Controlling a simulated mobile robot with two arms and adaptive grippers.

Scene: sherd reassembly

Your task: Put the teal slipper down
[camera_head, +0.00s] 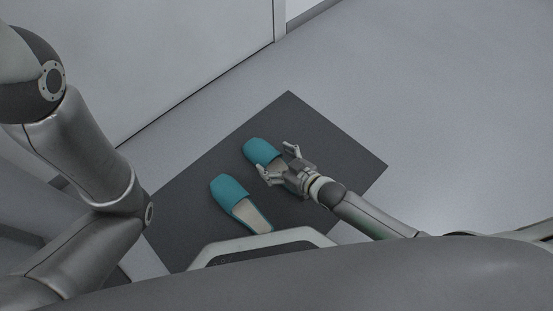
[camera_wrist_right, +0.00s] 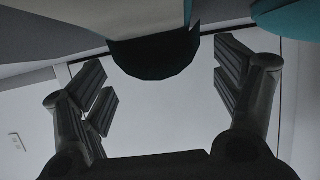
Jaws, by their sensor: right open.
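Two teal slippers with pale insoles rest on a dark mat (camera_head: 315,135) in the head view. The upper teal slipper (camera_head: 261,151) lies beside my right gripper, its rear half partly hidden by the hand. The lower-left teal slipper (camera_head: 229,188) lies apart from it, toe up and left. My right gripper (camera_head: 277,160) is open, its fingers spread at the upper slipper's rear part. In the right wrist view, its fingers (camera_wrist_right: 165,85) stand wide apart, with a dark rounded shape between them. A teal piece (camera_wrist_right: 290,18) shows at the top right. My left gripper is out of view.
The dark mat lies on a pale grey floor (camera_head: 440,90) with free room to the right. A white wall or door panel (camera_head: 130,50) stands at the upper left. Bare mat lies right of the slippers.

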